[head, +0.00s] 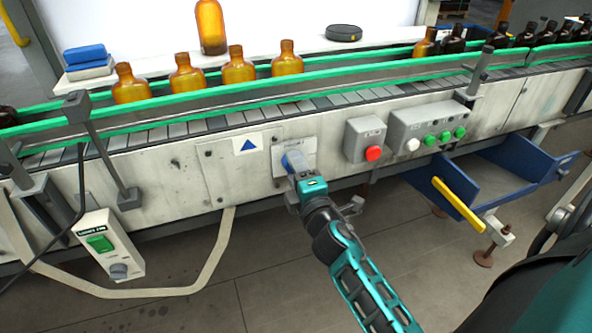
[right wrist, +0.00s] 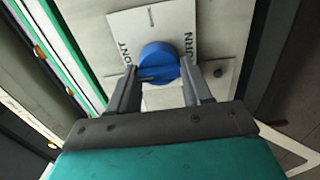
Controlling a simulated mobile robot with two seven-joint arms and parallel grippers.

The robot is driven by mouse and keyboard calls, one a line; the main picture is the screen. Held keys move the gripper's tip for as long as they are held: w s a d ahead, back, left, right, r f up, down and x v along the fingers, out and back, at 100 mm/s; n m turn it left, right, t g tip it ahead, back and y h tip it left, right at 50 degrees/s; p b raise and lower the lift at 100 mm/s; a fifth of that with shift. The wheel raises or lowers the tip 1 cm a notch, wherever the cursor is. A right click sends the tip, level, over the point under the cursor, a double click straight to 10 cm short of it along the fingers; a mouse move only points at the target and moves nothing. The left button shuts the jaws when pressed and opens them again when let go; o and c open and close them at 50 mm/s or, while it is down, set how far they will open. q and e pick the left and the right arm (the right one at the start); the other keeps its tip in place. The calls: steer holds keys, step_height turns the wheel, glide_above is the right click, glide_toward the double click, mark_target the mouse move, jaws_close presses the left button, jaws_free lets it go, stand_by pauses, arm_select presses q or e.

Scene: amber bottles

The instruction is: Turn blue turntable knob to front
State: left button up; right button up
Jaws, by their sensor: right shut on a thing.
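The blue turntable knob (head: 293,160) sits on a pale square plate (head: 308,146) on the front of the conveyor. In the right wrist view the round blue knob (right wrist: 158,62) shows on its plate (right wrist: 205,28), with lettering ending in "ONT" on the left and "URN" on the right. My right gripper (head: 290,174) reaches the knob from below. In the right wrist view its two fingers (right wrist: 160,82) are shut on the knob's lower part, one on each side. The fingers hide part of the knob. My left gripper is not in view.
A grey box with a red button (head: 373,153) and a panel with green buttons (head: 430,139) are right of the knob. A blue open drawer (head: 500,185) with a yellow handle (head: 458,203) juts out below. Amber bottles (head: 238,70) stand on the conveyor. A control box (head: 108,243) hangs at left.

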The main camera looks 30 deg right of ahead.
steer(key=shift+r, duration=0.15)
steer(key=o, duration=1)
